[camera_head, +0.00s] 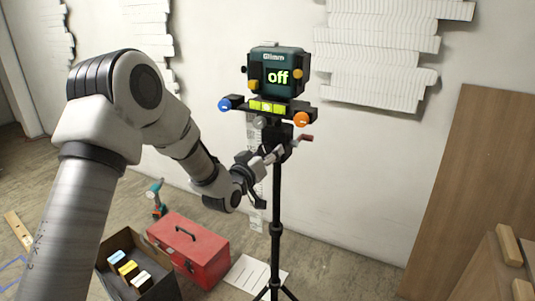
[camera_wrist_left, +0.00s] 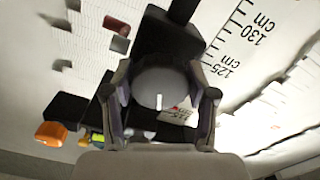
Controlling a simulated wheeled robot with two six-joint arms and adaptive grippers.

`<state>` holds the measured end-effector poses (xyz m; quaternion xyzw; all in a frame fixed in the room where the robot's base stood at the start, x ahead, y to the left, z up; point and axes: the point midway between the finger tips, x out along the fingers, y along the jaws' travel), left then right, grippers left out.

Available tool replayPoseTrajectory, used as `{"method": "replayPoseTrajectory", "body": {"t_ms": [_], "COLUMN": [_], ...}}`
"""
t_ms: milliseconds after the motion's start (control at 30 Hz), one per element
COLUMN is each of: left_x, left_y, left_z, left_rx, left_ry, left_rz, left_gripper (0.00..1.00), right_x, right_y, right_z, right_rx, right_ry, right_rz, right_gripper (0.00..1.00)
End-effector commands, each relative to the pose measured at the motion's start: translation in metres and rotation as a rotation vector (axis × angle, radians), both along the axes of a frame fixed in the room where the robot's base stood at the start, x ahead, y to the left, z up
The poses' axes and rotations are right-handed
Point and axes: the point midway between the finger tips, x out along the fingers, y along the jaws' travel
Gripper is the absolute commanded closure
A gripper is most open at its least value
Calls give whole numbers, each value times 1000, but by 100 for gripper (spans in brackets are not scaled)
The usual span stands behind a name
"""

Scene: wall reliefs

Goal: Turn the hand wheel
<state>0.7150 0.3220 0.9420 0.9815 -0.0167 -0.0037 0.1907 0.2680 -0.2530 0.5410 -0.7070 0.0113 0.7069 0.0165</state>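The hand wheel (camera_wrist_left: 160,86) is a grey disc with a short white mark, seen face-on in the left wrist view. My left gripper (camera_wrist_left: 160,72) has its two fingers spread, one on each side of the wheel. Whether the pads touch its rim I cannot tell. There the gripper and bracket largely hide the wheel. My right gripper is not in view.
A red-tipped handle (camera_head: 305,138) sticks out beside the gripper. An orange knob (camera_head: 301,120) and a blue knob (camera_head: 224,104) end the bar above. The black tripod (camera_head: 276,215) stands before the wall, with a red toolbox (camera_head: 190,250) and an open box (camera_head: 108,282) on the floor.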

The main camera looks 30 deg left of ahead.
Motion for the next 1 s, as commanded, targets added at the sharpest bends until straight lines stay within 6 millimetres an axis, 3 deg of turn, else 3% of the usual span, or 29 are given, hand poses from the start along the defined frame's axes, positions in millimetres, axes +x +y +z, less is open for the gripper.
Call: {"method": "replayPoseTrajectory", "body": {"t_ms": [567, 1000], "left_x": [0, 0], "left_y": [0, 2], "left_z": [1, 1], "left_rx": [99, 461], "left_ry": [-5, -19], "left_rz": [1, 1], "left_gripper": [78, 78], "right_x": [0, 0], "right_y": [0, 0], "right_z": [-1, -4], "right_rx": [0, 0], "right_ry": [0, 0], "right_rz": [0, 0], "right_gripper": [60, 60]}}
